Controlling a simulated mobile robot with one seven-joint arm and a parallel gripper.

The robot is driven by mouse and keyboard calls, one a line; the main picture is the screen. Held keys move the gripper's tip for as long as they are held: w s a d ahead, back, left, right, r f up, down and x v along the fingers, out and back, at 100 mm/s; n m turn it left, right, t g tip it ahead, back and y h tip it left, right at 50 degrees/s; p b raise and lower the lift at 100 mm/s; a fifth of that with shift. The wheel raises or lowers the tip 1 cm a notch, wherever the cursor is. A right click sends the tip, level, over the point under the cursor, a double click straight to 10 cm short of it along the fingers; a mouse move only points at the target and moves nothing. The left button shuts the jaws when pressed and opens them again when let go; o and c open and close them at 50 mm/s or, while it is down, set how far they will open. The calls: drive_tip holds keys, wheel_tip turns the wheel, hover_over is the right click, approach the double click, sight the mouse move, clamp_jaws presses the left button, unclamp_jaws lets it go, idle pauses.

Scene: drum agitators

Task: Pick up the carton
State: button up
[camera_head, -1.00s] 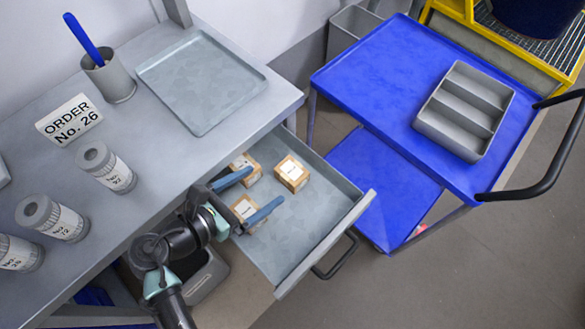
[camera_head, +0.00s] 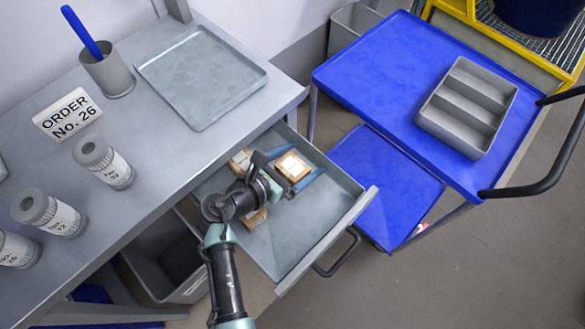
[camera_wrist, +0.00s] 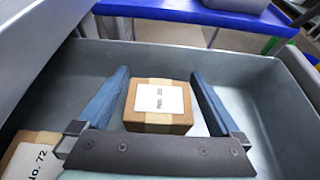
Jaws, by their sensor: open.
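Several small brown cartons with white labels lie in the open grey drawer (camera_head: 310,242). The far-right carton (camera_head: 293,168) is between the blue fingers of my gripper (camera_head: 296,172). In the wrist view this carton (camera_wrist: 158,108) stands between the two open fingers (camera_wrist: 160,95), with a gap to the right finger; the left finger is close to its side. A second carton (camera_head: 241,161) lies at the drawer's back left. A third carton (camera_head: 255,217) is partly hidden under my arm. A carton marked No. 72 (camera_wrist: 30,160) shows at the wrist view's lower left.
A blue cart (camera_head: 390,80) with a grey divided box (camera_head: 467,107) stands right.

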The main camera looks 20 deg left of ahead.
drive_tip(key=c, duration=1.2)
drive_tip(key=shift+r, duration=0.15)
